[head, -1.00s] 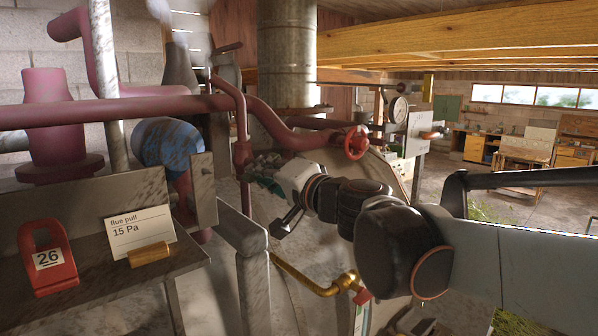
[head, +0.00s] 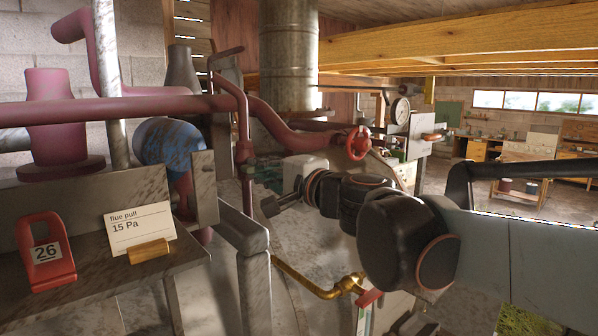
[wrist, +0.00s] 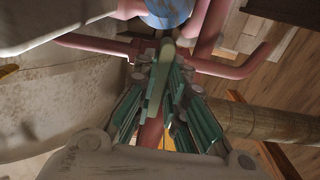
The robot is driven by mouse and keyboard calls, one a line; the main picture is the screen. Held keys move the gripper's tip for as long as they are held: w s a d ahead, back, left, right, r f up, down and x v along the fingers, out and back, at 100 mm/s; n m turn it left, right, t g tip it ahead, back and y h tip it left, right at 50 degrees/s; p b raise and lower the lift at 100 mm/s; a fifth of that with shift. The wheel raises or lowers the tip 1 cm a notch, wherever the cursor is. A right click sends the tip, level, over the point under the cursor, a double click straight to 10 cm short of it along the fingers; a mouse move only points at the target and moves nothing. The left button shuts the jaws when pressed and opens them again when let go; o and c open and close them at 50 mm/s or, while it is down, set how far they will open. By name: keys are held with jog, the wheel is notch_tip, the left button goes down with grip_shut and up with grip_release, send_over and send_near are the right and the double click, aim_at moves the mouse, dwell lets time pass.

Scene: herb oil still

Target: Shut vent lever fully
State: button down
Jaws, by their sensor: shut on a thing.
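In the wrist view my gripper (wrist: 165,88) has its green-padded fingers closed around a narrow pale-green bar, which looks like the vent lever (wrist: 168,55). The lever's upper end shows past the fingertips, just below a blue rounded body and dark red pipes. Its lower part is hidden between the fingers.
A red valve wheel (head: 358,143) sits just above my wrist. A brass pipe (head: 305,280) runs below it. Open floor lies at right.

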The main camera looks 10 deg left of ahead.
dwell(0.5)
jog(key=c, duration=1.7)
grip_release()
jog(key=shift+o, duration=0.2)
jog(key=v, duration=1.2)
